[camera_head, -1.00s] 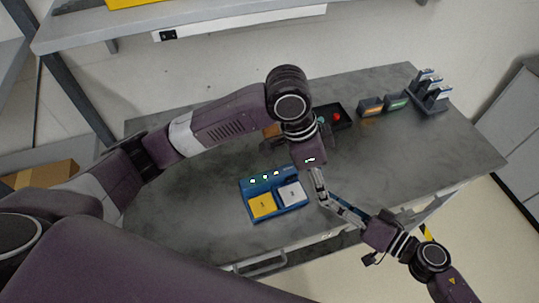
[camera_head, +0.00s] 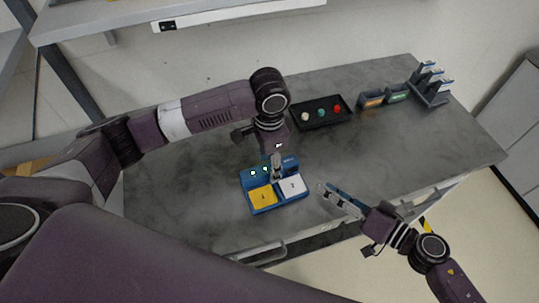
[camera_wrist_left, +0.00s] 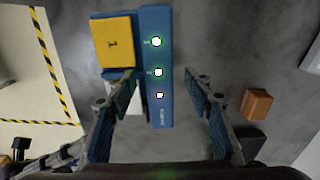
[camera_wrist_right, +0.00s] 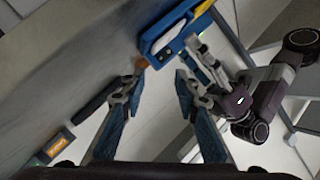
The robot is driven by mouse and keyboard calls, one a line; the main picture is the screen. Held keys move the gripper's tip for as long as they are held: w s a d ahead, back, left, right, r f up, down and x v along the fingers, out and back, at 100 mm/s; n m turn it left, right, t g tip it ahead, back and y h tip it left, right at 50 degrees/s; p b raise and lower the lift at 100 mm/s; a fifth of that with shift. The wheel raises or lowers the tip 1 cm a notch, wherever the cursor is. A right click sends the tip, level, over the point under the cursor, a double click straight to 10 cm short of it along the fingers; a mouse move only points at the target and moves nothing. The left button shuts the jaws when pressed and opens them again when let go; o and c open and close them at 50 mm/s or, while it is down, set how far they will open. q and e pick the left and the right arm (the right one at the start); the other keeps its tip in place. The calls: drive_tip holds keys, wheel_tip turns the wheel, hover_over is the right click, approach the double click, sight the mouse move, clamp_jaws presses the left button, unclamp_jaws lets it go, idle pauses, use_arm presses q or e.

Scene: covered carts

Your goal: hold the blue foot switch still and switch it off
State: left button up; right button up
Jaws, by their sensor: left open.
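The blue foot switch (camera_head: 277,207) lies on the grey table, with a yellow pedal marked 1 (camera_head: 262,196) and a white pedal marked 2 (camera_head: 291,187). Several small lights glow along its back strip, clearest in the left wrist view (camera_wrist_left: 158,72). My left gripper (camera_head: 275,175) is over the strip's right part. In the left wrist view its open jaws (camera_wrist_left: 168,90) are on either side of the blue housing, with gaps; the white pedal is largely hidden. My right gripper (camera_head: 322,187) is open and empty, right of the switch. The switch shows ahead of it in the right wrist view (camera_wrist_right: 150,35).
A black tray (camera_head: 305,125) with white, green and red buttons stands behind the switch. Small labelled boxes (camera_head: 384,98) and a dark rack (camera_head: 432,95) stand at the back right. A brown block (camera_wrist_left: 257,104) shows in the left wrist view. The table's left front is clear.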

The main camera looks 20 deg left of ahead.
use_arm(q)
drive_tip(key=shift+f, duration=0.3)
clamp_jaws()
use_arm(e)
drive_tip(key=shift+s+r, duration=0.1)
drive_tip(key=c, duration=0.4)
drive_tip(key=shift+s+r+m+t, duration=0.1)
drive_tip(key=shift+r+m+t, duration=0.2)
drive_tip(key=shift+m+t, duration=0.1)
drive_tip(key=shift+c, duration=1.3)
drive_tip(key=r+m+t, duration=0.1)
drive_tip(key=m, duration=0.1)
drive_tip(key=s+m+t, duration=0.1)
drive_tip(key=m, duration=0.1)
drive_tip(key=s+r+m+h, duration=0.1)
drive_tip(key=m, duration=0.1)
drive_tip(key=shift+s+d+r+t, duration=0.15)
drive_tip(key=shift+d+r+t, duration=0.05)
drive_tip(key=shift+r+t, duration=0.2)
clamp_jaws()
drive_tip(key=shift+s+f+m+g+h, duration=0.1)
drive_tip(key=shift+s+f+m+h, duration=0.3)
drive_tip(key=shift+s+m, duration=0.5)
drive_tip(key=shift+s+f+m+g+h, duration=0.1)
drive_tip(key=shift+s+f+m+h, duration=0.3)
drive_tip(key=shift+s+m, duration=0.45)
drive_tip(key=shift+s+f+m+g+h, duration=0.1)
drive_tip(key=shift+s+f+m+h, duration=0.3)
drive_tip(key=shift+s+m, duration=0.5)
drive_tip(key=shift+w, duration=0.1)
